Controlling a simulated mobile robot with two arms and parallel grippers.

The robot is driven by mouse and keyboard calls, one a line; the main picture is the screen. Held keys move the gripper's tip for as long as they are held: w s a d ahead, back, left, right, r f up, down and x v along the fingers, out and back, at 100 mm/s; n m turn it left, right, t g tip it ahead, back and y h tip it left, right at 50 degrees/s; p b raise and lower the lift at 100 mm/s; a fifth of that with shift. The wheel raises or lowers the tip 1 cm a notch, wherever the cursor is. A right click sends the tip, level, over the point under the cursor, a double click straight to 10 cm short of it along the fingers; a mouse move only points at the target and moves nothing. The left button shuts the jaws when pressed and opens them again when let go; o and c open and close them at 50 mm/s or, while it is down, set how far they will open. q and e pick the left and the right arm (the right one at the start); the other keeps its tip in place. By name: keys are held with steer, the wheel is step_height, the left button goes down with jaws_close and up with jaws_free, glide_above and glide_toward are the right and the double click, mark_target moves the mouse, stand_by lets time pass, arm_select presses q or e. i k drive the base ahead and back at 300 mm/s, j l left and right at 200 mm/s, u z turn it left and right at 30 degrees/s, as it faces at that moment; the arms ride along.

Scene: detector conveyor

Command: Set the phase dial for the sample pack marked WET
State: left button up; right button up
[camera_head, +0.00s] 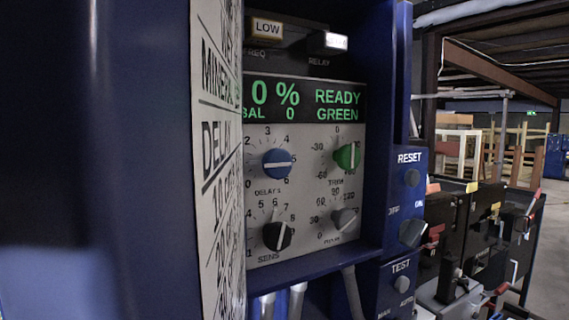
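A grey dial (344,219) sits at the lower right of the control panel (262,190). The lettering under it is too blurred to read surely, and its scale shows 0, 30 and 60. A blue dial (277,163) marked DELAY/S has a roughly level pointer. A green dial (347,157) marked TRIM and a black dial (277,236) marked SENS are on the same panel. The display (305,102) reads READY GREEN. A white chart (217,160) at the left is seen edge-on, with MINERAL and DELAY legible. I see no pack marked WET. Neither gripper is in view.
A blue side box (405,200) carries RESET and TEST controls. Lit LOW (267,28) and RELAY (335,41) indicators are above the display. Black units with red handles (490,225) stand at right. A blue surface fills the left.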

mark_target(345, 219)
steer(key=l+u, duration=1)
steer(key=u, duration=0.15)
steer(key=l+u, duration=0.35)
steer(key=k+j, duration=0.05)
steer(key=j, duration=0.05)
